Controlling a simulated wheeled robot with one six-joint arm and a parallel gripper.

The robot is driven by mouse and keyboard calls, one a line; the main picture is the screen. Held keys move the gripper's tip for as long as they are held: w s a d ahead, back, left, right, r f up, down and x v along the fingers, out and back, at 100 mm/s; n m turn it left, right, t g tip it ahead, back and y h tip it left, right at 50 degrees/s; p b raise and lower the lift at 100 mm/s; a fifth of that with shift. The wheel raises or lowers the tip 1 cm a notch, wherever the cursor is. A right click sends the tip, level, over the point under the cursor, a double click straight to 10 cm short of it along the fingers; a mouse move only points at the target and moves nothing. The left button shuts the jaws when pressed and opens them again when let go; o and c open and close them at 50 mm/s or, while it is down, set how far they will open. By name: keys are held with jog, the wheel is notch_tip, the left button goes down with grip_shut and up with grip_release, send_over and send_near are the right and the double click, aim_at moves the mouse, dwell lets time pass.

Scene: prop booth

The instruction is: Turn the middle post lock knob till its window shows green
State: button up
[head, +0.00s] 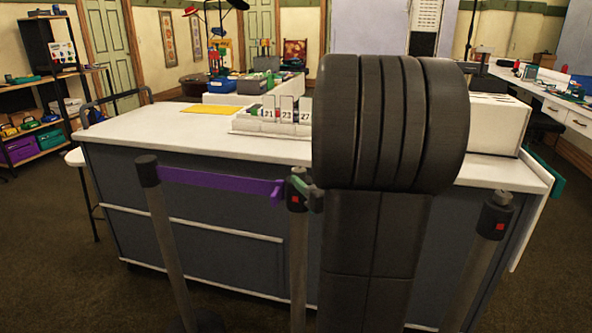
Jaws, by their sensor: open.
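The middle post (298,255) stands in front of the counter, just left of my dark arm. Its dark head has a small window (296,199) that shows red. A small grey piece on top of the head (299,171) looks like the lock knob. A grey-green piece (313,192) sticks out at the head's right side; I cannot tell what it is. A purple belt (215,180) runs from the left post (168,250) and ends beside the middle post's head. My gripper does not show; my arm fills the middle of the view and may hide it.
The right post (475,265) also has a red window (500,227). The white-topped counter (140,127) stands close behind the posts. It bears number cards (286,112), a yellow sheet (210,109) and a white box (497,125). Carpet is open at the left.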

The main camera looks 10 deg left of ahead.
jog(key=x, duration=0.8)
jog(key=shift+b, duration=0.4)
jog(key=shift+c, duration=0.3)
jog(key=c, duration=0.9)
